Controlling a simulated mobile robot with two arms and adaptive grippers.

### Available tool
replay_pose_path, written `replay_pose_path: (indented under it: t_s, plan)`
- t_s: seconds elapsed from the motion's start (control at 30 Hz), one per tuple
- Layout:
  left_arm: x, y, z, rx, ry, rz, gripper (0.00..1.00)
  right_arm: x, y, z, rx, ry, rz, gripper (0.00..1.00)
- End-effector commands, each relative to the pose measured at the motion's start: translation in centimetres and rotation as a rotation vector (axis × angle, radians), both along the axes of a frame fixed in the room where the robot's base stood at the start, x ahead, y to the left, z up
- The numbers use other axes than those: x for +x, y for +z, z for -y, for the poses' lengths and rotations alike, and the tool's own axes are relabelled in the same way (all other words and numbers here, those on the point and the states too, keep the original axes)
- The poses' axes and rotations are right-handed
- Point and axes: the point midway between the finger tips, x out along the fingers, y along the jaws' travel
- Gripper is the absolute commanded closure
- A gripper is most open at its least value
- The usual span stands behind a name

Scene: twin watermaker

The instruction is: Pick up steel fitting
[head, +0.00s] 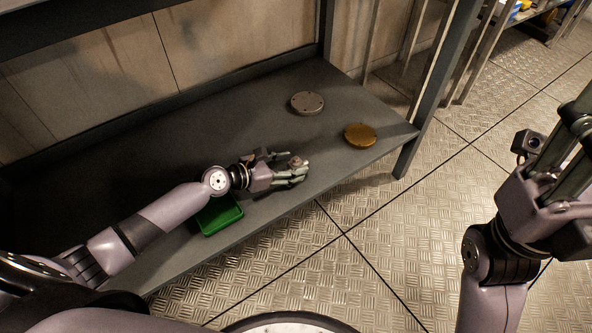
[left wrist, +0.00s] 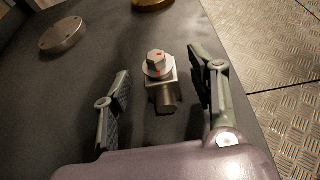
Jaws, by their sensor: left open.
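The steel fitting (left wrist: 163,82) stands on the dark shelf, a metal block with a hex top bearing small red marks and a round port facing my gripper. In the head view the fitting (head: 296,161) shows small at my left fingertips, partly hidden by them. My left gripper (head: 285,168) reaches low over the shelf and is open. In the left wrist view its fingers (left wrist: 160,95) stand on either side of the fitting, with a gap on both sides. My right gripper (head: 567,150) is raised over the floor at the right; its fingers are partly cut off by the frame.
A grey disc (head: 307,103) and a brass-coloured disc (head: 360,136) lie on the shelf (head: 225,130) beyond my left gripper. A green tray (head: 220,217) sits under my left forearm near the front edge. A shelf post (head: 408,150) stands at the right end.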

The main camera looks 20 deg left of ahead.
Motion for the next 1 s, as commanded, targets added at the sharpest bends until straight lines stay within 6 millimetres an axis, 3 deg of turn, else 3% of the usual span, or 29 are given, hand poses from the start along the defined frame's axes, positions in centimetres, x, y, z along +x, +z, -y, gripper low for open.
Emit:
replay_pose_path:
  t_s: [0.2,0.43,1.0]
  plan:
    - [1.7,-1.0,1.3,-0.001,0.0,0.001,0.47,-0.3,0.3,-0.1,-0.003,-0.002,0.036,0.6]
    - [1.7,-0.9,1.4,-0.001,0.0,-0.001,0.47,-0.3,0.5,-0.1,-0.003,-0.003,0.036,0.6]
    - [1.7,-0.9,1.3,0.0,0.0,0.0,0.85,-0.3,0.5,-0.1,-0.003,-0.002,0.036,0.6]
